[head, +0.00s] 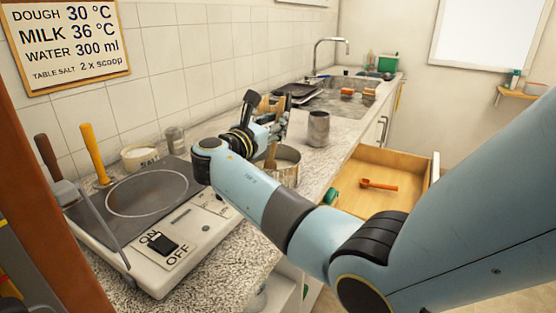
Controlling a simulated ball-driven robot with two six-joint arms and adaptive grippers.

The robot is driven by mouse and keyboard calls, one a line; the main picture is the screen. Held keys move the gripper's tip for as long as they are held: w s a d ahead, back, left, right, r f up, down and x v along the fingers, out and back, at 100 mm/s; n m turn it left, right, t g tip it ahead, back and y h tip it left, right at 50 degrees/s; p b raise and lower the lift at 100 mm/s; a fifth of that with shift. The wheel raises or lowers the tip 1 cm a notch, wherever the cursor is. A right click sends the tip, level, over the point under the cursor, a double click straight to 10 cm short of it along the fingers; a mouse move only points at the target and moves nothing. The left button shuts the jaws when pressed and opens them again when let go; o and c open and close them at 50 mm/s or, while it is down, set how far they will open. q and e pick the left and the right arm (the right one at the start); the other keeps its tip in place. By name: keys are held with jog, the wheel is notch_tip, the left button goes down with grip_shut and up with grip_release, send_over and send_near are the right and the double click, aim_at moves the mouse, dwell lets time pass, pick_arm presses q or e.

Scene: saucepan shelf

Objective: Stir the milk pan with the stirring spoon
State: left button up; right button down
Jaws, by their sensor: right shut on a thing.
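The metal milk pan (289,174) stands on the speckled counter, to the right of the hot plate. My right arm hides its left and front side. My right gripper (275,137) is above the pan, seen from behind and partly covered by its own wrist. It is shut on the wooden stirring spoon (271,156), whose shaft points down into the pan. The spoon's lower end is hidden, so I cannot tell whether it touches the pan bottom. The pan's contents cannot be made out. My left gripper is not in view.
The hot plate (130,200) with its ON/OFF switch (162,244) lies at the left. A salt pot (140,158) stands behind it. A grey metal cup (318,128) stands right of the pan. An open drawer (400,165) holds an orange scoop (379,185). A sink is farther back.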

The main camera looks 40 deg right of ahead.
jog(key=shift+s+a+p, duration=0.55)
jog(key=shift+s+a, duration=0.05)
jog(key=shift+s, duration=0.05)
jog(key=shift+s+d+p, duration=0.3)
jog(key=shift+s+p, duration=0.5)
